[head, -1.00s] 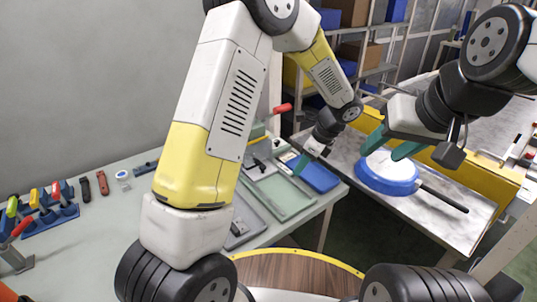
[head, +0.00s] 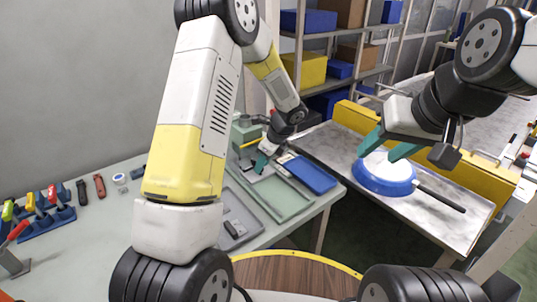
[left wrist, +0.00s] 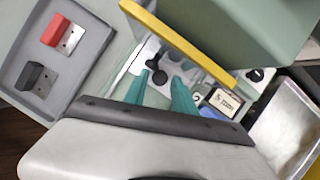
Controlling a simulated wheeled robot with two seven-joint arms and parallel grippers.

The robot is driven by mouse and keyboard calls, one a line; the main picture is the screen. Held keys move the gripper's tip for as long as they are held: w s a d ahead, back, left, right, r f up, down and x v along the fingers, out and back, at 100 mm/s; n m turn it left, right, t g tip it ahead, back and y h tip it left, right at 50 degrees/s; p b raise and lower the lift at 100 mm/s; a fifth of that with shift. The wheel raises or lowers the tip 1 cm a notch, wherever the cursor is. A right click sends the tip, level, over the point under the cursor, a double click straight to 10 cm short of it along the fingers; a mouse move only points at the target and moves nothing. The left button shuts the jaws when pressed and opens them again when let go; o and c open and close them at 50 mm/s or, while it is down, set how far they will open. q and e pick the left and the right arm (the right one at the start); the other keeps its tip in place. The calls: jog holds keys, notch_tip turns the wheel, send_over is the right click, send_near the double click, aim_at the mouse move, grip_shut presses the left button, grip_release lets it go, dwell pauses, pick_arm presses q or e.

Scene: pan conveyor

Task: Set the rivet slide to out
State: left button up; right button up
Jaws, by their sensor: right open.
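The rivet slide is not clearly identifiable. In the left wrist view, a pale plate with dark knobs (left wrist: 160,77) lies under a yellow bar (left wrist: 185,45), and one knob shows between my left fingertips. My left gripper (left wrist: 163,76) has its two teal fingers apart around that knob; I cannot tell whether they touch it. In the head view my left gripper (head: 262,163) is low at the back of the bench, by the green machine (head: 243,133). My right gripper (head: 385,147) is open above a blue-rimmed pan (head: 385,184) with a dark handle (head: 440,197).
A grey-green tray (head: 282,203) and a blue tray (head: 311,176) lie near the left gripper. A grey tray (left wrist: 85,22) holds red and black blocks. A tool rack (head: 45,218) stands at the left. A yellow guard (head: 440,160) lines the conveyor.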

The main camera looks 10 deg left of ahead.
pick_arm(q)
jog(key=shift+a+f, duration=0.15)
jog(key=shift+f, duration=0.3)
jog(key=shift+c, duration=0.2)
grip_shut()
dwell(1.0)
